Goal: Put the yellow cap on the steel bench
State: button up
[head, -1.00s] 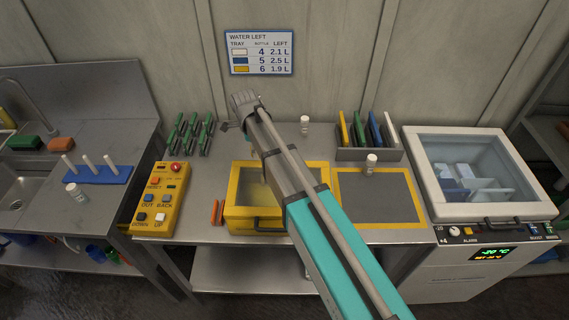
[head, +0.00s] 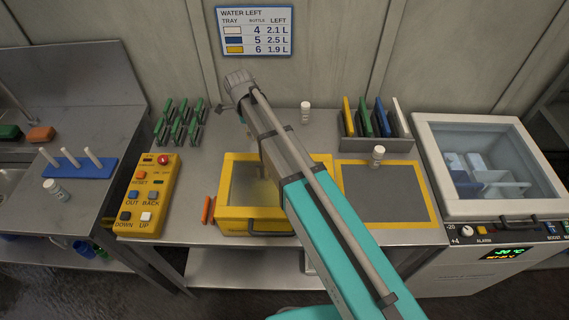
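The steel bench (head: 215,150) stands in the middle, its grey metal top carrying several items. I cannot make out a yellow cap anywhere in the head view. My gripper (head: 234,112) is at the far end of my arm, above the back of the bench and left of its middle. It is mostly hidden behind my wrist, so its fingers and anything in them cannot be made out.
A yellow box with a clear lid (head: 228,218), a yellow button panel (head: 150,195) and a yellow-edged grey mat (head: 388,192) occupy the bench front. White bottles stand at the back (head: 305,112) and by the mat (head: 377,156). A freezer (head: 520,208) is right.

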jog(key=shift+w+f, duration=0.1)
jog(key=b, duration=0.6)
send_over(256, 150)
jog(key=s, duration=0.3)
jog(key=f, duration=0.6)
jog(key=shift+w+d, duration=0.2)
jog(key=shift+d, duration=0.05)
jog(key=shift+f, duration=0.15)
jog(key=shift+f+b, duration=1.75)
jog(key=shift+b, duration=0.25)
jog(key=shift+f, duration=0.2)
jog(key=o, duration=0.8)
jog(key=shift+r, duration=0.1)
jog(key=shift+c, duration=0.2)
jog(key=shift+r, duration=0.1)
jog(key=r+p, duration=0.4)
jog(key=a+r+p, duration=0.1)
jog(key=r+p, duration=0.7)
jog(key=shift+a, duration=0.25)
